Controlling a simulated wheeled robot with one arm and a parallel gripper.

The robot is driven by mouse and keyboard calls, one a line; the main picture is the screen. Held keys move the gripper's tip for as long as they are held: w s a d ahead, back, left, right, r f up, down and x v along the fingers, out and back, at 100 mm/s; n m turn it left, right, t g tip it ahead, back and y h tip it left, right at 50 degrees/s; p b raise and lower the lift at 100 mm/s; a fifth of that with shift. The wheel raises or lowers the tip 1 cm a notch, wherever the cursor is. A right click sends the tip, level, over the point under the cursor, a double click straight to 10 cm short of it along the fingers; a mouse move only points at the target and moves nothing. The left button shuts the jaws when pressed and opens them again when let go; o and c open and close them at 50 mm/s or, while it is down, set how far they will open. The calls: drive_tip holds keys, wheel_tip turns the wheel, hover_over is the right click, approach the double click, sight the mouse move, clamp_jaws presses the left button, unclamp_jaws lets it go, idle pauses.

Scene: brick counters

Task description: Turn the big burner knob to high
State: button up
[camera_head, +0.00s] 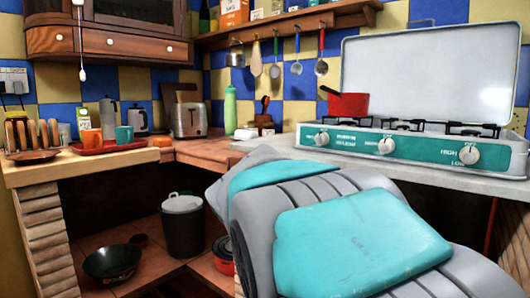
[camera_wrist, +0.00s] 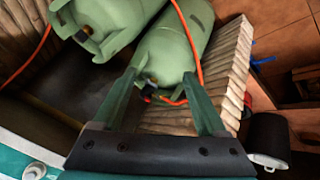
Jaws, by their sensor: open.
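The teal and white camping stove (camera_head: 420,147) stands on the right counter with its lid up. Its front panel has three white knobs, a left one (camera_head: 321,137), a middle one (camera_head: 386,145) and a right one (camera_head: 469,154). I cannot tell which is for the big burner. My gripper (camera_wrist: 159,75) is open and empty in the wrist view, with green gas bottles beyond its fingers. A teal edge with a round white part (camera_wrist: 34,170), perhaps a stove knob, shows at that view's lower left. My gripper is not visible in the head view.
A red pan (camera_head: 347,104) sits on the stove's left side. Two green gas bottles (camera_wrist: 165,55) with orange hoses stand low by a ribbed wall (camera_wrist: 225,60). A black bin (camera_head: 184,230) and a dark pan (camera_head: 112,262) are under the left counter. Utensils hang above the counter.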

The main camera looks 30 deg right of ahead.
drive_tip(key=w+d+r+m+t+h+b, duration=0.3)
drive_tip(key=w+d+r+m+h+b, duration=0.15)
drive_tip(key=w+d+r, duration=0.6)
drive_tip(key=m+t+h+b, duration=0.2)
drive_tip(key=m+h, duration=0.1)
drive_tip(key=h, duration=0.2)
approach(317, 139)
drive_tip(key=x, duration=0.3)
drive_tip(key=shift+g, duration=0.3)
drive_tip(key=p+x, duration=0.1)
drive_tip(key=x, duration=0.5)
drive_tip(key=shift+w+d+r, duration=0.1)
drive_tip(key=shift+w+d, duration=0.1)
drive_tip(key=shift+w, duration=0.05)
drive_tip(key=shift+w+d+n, duration=0.15)
drive_tip(key=shift+d+n, duration=0.1)
drive_tip(key=shift+d, duration=0.25)
clamp_jaws()
